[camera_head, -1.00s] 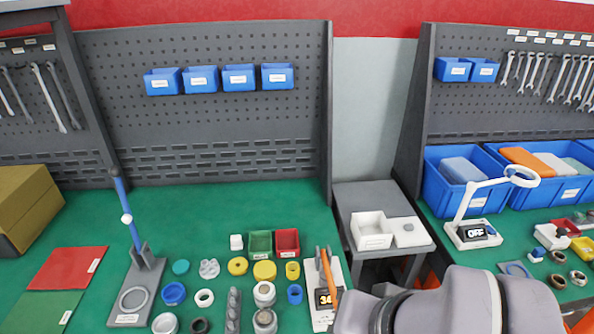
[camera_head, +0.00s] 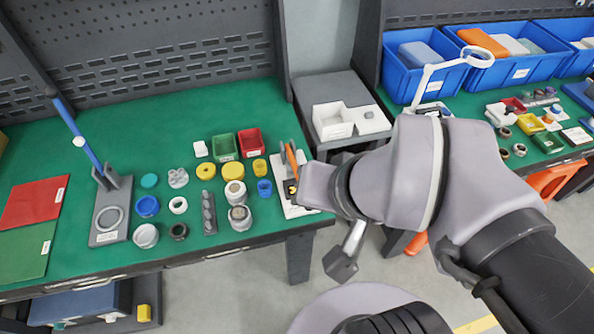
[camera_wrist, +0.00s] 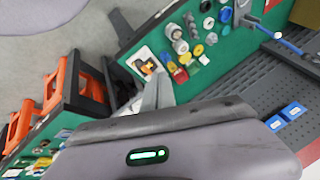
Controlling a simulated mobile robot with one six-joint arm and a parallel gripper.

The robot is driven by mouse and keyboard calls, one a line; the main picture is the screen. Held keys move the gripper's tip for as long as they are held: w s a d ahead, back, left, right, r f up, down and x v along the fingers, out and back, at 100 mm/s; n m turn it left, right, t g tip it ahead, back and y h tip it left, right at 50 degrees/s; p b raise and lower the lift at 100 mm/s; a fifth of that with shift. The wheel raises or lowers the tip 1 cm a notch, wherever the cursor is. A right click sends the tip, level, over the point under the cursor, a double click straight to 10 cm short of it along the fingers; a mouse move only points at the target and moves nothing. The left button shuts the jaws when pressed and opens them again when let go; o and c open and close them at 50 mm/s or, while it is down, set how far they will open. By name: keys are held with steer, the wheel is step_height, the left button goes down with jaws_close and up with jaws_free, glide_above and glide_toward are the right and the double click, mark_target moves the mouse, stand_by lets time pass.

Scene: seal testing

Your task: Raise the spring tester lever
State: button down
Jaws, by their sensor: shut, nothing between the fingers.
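A small white-based device with an orange lever (camera_head: 291,158) and a dark display stands at the right front of the green bench. I take it to be the spring tester; its label is unreadable. The lever appears tilted up from the base. The device also shows in the wrist view (camera_wrist: 146,64). My gripper (camera_wrist: 152,88) is shut and empty, with its tips pointing toward the device in the wrist view; I cannot tell whether they touch.
A grey stand with a tall blue lever (camera_head: 79,142) is at the left of the bench. Several rings and small parts lie between, with green (camera_head: 224,147) and red (camera_head: 250,142) bins behind. A side table (camera_head: 325,88) holds a white box (camera_head: 331,123). Floor is open in front.

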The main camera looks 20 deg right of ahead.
steer(key=c, duration=2.1)
jaws_free()
